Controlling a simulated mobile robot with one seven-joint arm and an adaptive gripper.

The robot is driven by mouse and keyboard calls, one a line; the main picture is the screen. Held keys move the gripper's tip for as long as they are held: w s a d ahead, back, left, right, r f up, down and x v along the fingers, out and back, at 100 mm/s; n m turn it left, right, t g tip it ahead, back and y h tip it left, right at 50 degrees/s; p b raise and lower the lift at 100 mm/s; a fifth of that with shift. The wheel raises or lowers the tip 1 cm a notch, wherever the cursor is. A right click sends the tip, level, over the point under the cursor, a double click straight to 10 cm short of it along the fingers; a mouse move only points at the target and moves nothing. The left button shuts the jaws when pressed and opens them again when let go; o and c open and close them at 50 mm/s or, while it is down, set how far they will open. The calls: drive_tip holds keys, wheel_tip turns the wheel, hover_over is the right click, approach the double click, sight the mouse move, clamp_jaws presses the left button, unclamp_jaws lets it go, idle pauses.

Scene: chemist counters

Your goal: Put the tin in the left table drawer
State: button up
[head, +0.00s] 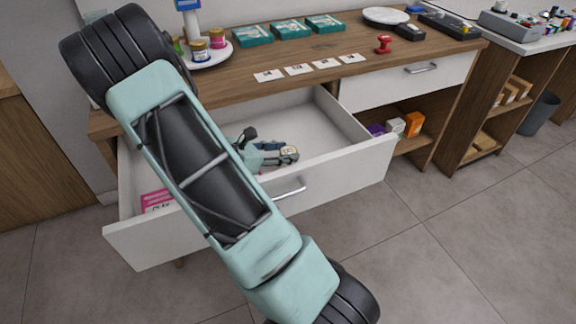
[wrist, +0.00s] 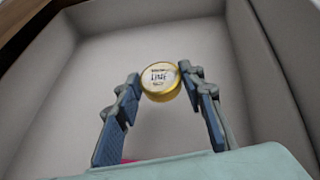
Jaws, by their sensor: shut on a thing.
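The left table drawer (head: 340,178) is pulled open, with white walls and a pale floor. My gripper (head: 280,150) is inside the drawer's outline in the head view, partly hidden behind my arm. It is shut on the tin (head: 290,153), a small round gold tin with a white label. In the wrist view the tin (wrist: 160,78) sits between the two fingertips, label facing the camera, with the drawer floor (wrist: 125,45) behind it. I cannot tell whether the tin touches the floor.
A pink box (head: 157,199) lies in the drawer's left front corner. The rest of the visible drawer floor is clear. The countertop (head: 225,88) above holds cards (head: 298,69), teal boxes (head: 290,29), a round tray with jars and a red stamp (head: 383,44). The right drawer (head: 405,80) is shut.

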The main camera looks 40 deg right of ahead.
drive_tip(key=shift+s+d+f, duration=0.2)
drive_tip(key=shift+d+f, duration=0.5)
drive_tip(key=shift+f, duration=0.1)
drive_tip(key=shift+d+f+b, duration=0.15)
drive_tip(key=shift+f+b, duration=0.55)
drive_tip(key=shift+f, duration=0.95)
drive_tip(key=shift+f, duration=0.15)
drive_tip(key=o, duration=1.1)
drive_tip(key=shift+c, duration=0.2)
drive_tip(key=shift+a+r, duration=0.2)
drive_tip(key=shift+r, duration=0.1)
drive_tip(key=p+v, duration=0.2)
drive_tip(key=v, duration=0.9)
drive_tip(key=shift+a+r, duration=0.1)
drive_tip(key=shift+a, duration=0.2)
